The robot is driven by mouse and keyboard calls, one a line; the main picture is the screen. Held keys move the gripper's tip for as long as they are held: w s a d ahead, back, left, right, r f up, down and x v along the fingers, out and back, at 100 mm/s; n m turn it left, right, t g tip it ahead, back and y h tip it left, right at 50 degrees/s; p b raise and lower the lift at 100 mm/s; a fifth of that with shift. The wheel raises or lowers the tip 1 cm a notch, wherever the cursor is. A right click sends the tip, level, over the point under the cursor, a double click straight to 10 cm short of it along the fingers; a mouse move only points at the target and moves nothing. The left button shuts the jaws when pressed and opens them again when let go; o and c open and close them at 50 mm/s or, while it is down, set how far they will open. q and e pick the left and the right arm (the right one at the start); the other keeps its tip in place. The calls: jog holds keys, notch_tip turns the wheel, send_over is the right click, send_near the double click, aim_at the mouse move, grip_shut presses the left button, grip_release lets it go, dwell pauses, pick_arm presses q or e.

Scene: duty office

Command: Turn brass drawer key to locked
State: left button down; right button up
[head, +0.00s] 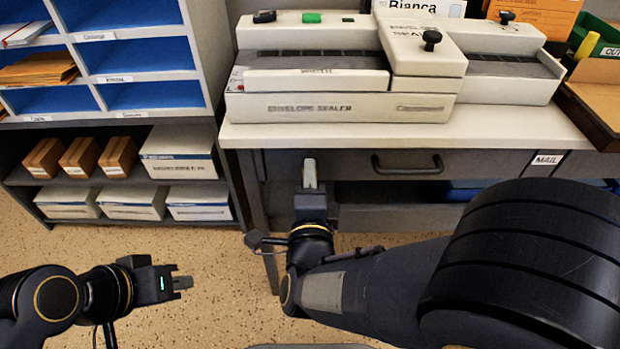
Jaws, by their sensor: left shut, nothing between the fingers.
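The grey drawer (480,165) with a dark bar handle (407,170) is under the table top and looks closed. I cannot make out the brass key; the drawer front's left part is partly covered by my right gripper (309,172). That gripper points at the drawer front, left of the handle, with its pale fingertips at or close to it. I cannot tell whether it touches or holds anything. My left gripper (182,283) is shut and empty, low over the floor at the left, well away from the drawer.
A white envelope sealer (340,107) stands on the table top (500,125) above the drawer. A MAIL label (547,159) is right of the drawer. A shelf unit (215,60) with blue compartments and boxes stands at the left. Speckled floor (200,250) is open between.

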grip_shut()
jog(key=shift+n, duration=0.4)
jog(key=n+p, duration=0.6)
jog(key=n, duration=1.1)
jog(key=shift+p, duration=0.4)
grip_release()
